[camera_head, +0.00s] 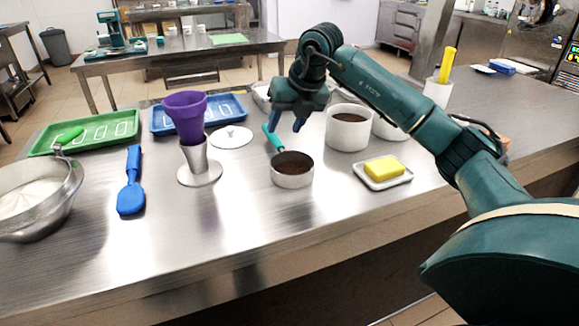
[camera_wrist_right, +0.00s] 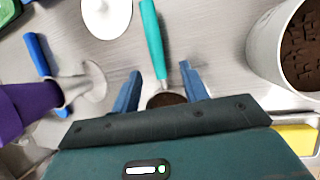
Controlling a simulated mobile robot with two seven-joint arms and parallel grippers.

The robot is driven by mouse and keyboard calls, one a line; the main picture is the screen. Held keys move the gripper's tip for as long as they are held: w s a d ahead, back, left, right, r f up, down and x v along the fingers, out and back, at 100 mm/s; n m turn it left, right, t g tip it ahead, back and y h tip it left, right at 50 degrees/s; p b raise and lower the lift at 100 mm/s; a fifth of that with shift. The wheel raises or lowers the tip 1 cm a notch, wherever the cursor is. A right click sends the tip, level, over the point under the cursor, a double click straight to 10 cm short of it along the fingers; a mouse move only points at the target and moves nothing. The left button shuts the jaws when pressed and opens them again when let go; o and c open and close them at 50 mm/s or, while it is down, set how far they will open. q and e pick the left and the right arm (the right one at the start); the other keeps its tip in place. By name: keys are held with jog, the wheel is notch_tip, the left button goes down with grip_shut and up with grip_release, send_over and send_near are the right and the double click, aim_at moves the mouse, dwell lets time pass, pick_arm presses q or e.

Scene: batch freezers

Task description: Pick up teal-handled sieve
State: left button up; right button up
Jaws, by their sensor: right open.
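The teal-handled sieve (camera_head: 292,181) is a round metal cup with dark brown contents, standing on the steel table. Its teal handle (camera_head: 273,139) points up the picture, away from the front edge. My right gripper (camera_head: 285,123) is open above the handle. In the right wrist view the teal handle (camera_wrist_right: 152,40) lines up with the gap between the two blue fingers of the gripper (camera_wrist_right: 161,72). No finger visibly touches it. The sieve's cup (camera_wrist_right: 166,99) is partly hidden by the gripper body there. My left gripper is not in view.
White tubs with dark contents (camera_head: 347,133) stand right of the sieve. Yellow butter on a white dish (camera_head: 382,169) sits at front right. The table in front is clear.

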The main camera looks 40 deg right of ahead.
aim_at(277, 138)
jog(key=shift+x, duration=2.8)
jog(key=shift+w+a+r, duration=0.1)
jog(key=shift+w, duration=0.05)
jog(key=shift+c, duration=0.3)
grip_shut()
